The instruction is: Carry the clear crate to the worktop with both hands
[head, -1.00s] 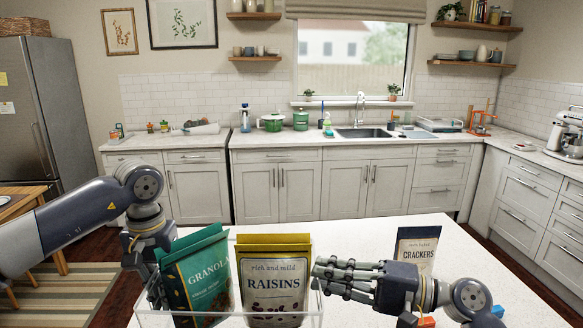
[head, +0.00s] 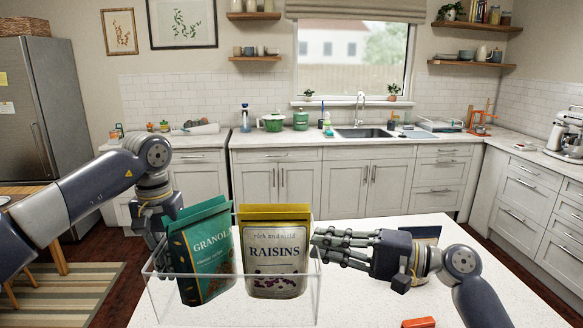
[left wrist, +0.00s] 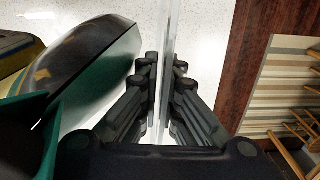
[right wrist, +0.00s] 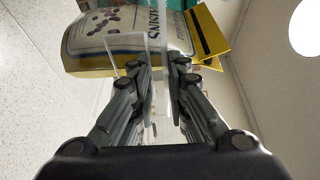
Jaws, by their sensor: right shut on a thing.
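The clear crate (head: 232,312) is held up in front of me at the near edge of the white counter in the head view. It holds a green granola bag (head: 205,258), leaning, and a yellow-topped raisins bag (head: 275,255). My left gripper (head: 160,258) is at its left wall; the left wrist view shows the fingers (left wrist: 163,85) closed on both sides of that wall (left wrist: 168,40). My right gripper (head: 318,245) is shut on the right wall, which also shows between its fingers (right wrist: 163,75) in the right wrist view. The crate's underside is hidden.
The white island top (head: 370,300) lies below and to the right. A red block (head: 418,322) sits on it; a crackers pack (head: 428,232) is mostly hidden behind my right gripper. Across the floor, the back counter holds a sink (head: 363,133) and green pots (head: 272,122).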

